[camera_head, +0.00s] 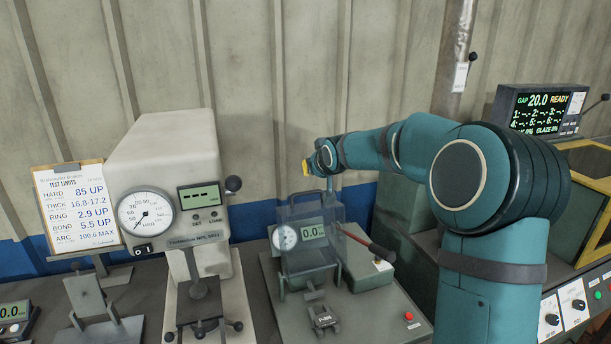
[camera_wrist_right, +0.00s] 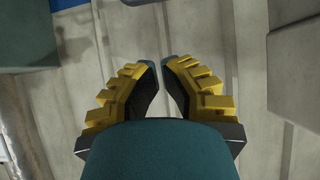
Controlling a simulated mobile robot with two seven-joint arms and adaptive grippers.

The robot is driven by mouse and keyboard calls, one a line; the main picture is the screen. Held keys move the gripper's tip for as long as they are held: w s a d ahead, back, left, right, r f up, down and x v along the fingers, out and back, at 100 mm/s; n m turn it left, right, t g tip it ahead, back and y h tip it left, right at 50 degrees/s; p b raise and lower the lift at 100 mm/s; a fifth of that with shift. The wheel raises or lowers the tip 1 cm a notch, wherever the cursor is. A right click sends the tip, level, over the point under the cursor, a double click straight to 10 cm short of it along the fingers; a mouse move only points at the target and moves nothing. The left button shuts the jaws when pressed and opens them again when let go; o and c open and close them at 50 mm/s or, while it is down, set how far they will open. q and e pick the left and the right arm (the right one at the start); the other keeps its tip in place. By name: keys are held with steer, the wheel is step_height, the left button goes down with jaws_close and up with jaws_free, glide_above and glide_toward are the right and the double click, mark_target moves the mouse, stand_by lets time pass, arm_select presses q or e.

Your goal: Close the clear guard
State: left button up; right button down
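The clear guard (camera_head: 312,258) is a see-through, grey-tinted panel or box at the middle bench tester (camera_head: 365,310), in front of its dial (camera_head: 284,238) and green display. Its lower edge shows above the tester's base plate; I cannot tell how it is hinged. My right arm reaches in from the right, with its yellow-fingered right gripper (camera_head: 306,168) above and behind the guard's top, apparently apart from it. My left gripper is not in view.
A red-handled lever (camera_head: 368,243) sticks out right of the guard, near a red button (camera_head: 408,316). A cream hardness tester (camera_head: 165,170) and a clipboard (camera_head: 77,205) stand left. A monitor (camera_head: 540,110) and a yellow-framed machine (camera_head: 590,160) stand right. A ribbed wall is close behind.

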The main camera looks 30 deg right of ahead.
steer(key=w+f, duration=0.1)
steer(key=f, duration=0.1)
steer(key=w+f, duration=0.1)
steer(key=f, duration=0.1)
steer(key=w+d+f+p, duration=0.1)
steer(key=f, duration=0.1)
steer(key=shift+w+f, duration=0.25)
steer(key=shift+w, duration=0.15)
stand_by(0.6)
